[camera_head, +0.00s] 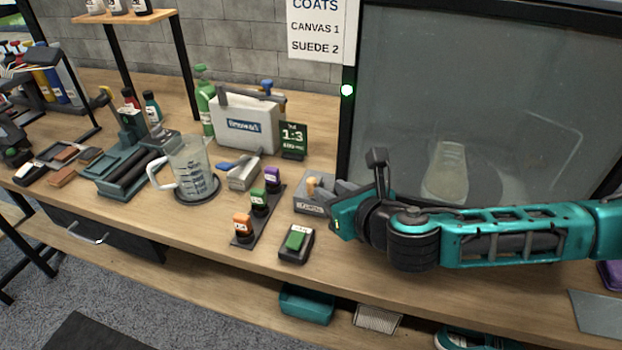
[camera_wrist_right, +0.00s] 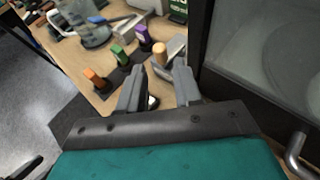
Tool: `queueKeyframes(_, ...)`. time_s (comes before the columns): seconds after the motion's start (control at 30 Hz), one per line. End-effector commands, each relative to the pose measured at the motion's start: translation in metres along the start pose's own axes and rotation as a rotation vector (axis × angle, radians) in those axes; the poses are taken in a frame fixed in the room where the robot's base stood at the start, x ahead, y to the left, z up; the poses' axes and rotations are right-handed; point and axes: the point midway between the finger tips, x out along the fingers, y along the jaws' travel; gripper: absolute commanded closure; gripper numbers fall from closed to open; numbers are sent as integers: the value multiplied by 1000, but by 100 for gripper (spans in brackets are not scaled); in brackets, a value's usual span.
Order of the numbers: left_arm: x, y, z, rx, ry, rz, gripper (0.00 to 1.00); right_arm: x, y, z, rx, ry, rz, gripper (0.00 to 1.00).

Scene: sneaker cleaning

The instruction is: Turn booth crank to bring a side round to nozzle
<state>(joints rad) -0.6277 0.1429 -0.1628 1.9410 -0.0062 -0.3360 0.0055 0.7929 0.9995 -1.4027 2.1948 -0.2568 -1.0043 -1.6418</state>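The booth (camera_head: 480,70) is a dark-framed box with a hazy glass front at the right. A pale, blurred shape, perhaps a sneaker (camera_head: 447,172), stands inside on a round dark base. A small grey box with a tan knob (camera_head: 313,186) sits by the booth's left front corner. The knob also shows in the right wrist view (camera_wrist_right: 160,52). I cannot tell whether it is the crank. My right gripper (camera_head: 334,187) is beside this box. Its fingers (camera_wrist_right: 157,76) are apart and empty, with the knob beyond their tips. My left gripper is not in view.
A black pad with a green top (camera_head: 296,243) lies in front. A jug (camera_head: 190,168) and a grey machine (camera_head: 245,122) are farther left.

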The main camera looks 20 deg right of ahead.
Motion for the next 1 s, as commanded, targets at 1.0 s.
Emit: queueKeyframes(1.0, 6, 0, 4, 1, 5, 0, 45, 90, 1, 0, 4, 1, 2, 74)
